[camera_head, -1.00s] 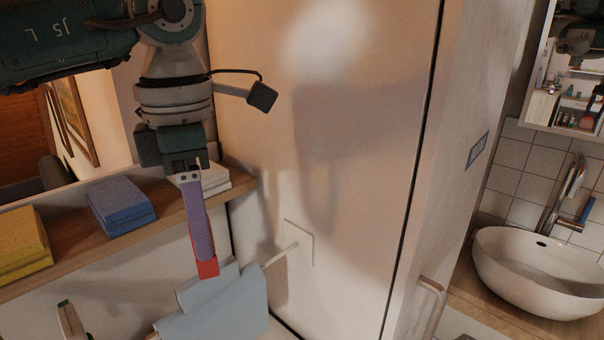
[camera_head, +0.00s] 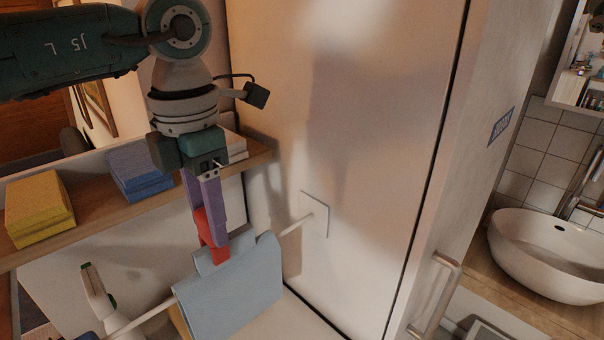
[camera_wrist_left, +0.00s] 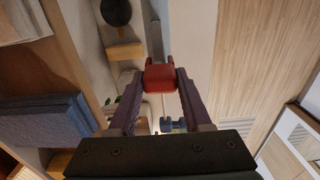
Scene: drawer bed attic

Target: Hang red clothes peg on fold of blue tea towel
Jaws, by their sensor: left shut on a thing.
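The red clothes peg (camera_head: 207,229) is held between the purple fingers of my left gripper (camera_head: 214,223), which points downward. In the left wrist view the peg (camera_wrist_left: 160,78) sits between the two fingertips. The blue tea towel (camera_head: 236,293) is draped over a thin pale rail. The peg's lower end overlaps the towel's upper back part near the fold in the head view. I cannot tell whether it touches or straddles the cloth. My right gripper is not in view.
The rail (camera_head: 291,229) meets a plate on the pale cabinet side (camera_head: 370,110). A wooden shelf (camera_head: 85,226) behind carries folded yellow (camera_head: 38,205) and blue cloths (camera_head: 138,170). A white object with a green part (camera_head: 95,285) stands left of the towel. A basin (camera_head: 545,262) is at right.

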